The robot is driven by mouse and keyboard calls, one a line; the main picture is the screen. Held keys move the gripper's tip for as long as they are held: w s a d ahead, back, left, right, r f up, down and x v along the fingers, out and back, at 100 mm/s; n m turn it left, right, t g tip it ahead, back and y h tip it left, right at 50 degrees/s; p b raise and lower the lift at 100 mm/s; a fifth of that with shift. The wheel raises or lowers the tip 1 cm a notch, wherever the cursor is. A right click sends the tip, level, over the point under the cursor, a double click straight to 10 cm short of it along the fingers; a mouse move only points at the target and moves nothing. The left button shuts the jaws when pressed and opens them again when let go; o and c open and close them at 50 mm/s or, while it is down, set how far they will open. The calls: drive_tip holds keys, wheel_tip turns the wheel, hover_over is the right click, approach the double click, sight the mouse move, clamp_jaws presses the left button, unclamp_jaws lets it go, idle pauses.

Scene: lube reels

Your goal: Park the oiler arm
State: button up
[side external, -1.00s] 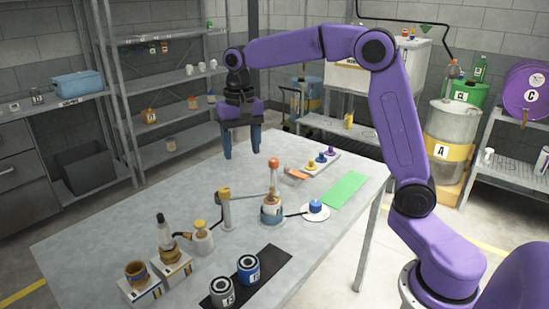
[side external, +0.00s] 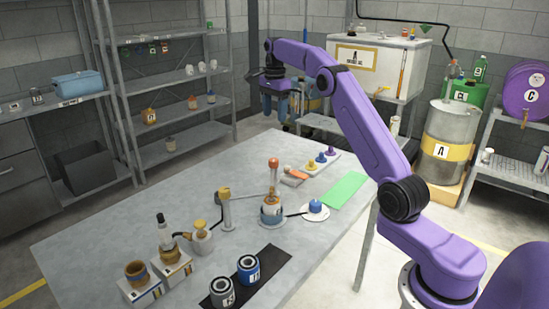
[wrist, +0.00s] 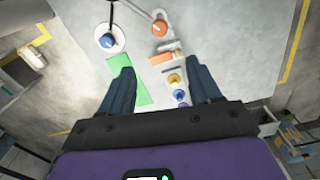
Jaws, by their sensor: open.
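No part is labelled as the oiler arm. One candidate is the pump can (side external: 271,212) with an orange ball on an upright rod; a thin dark arm runs from it to a white disc (side external: 318,216) bearing a blue knob (side external: 315,205). In the wrist view the blue knob (wrist: 107,40) and orange ball (wrist: 159,28) are at the top. My gripper (side external: 278,122) is open and empty, high near the table's far end, apart from everything; its two blue fingers (wrist: 161,75) show in the wrist view.
A small tray with yellow, blue and purple knobs (side external: 321,158) and an orange-topped block (side external: 294,175) sit by a green mat (side external: 345,189). Oil cups, a yellow-capped can (side external: 201,238) and two tins on a black mat (side external: 282,256) stand in front. The table's left far area is clear.

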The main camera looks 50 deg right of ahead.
sight(275, 159)
wheel_tip(275, 159, down, 17)
drive_tip(key=shift+r, duration=0.1)
idle(0.5)
drive_tip(key=shift+c, duration=0.4)
clamp_jaws()
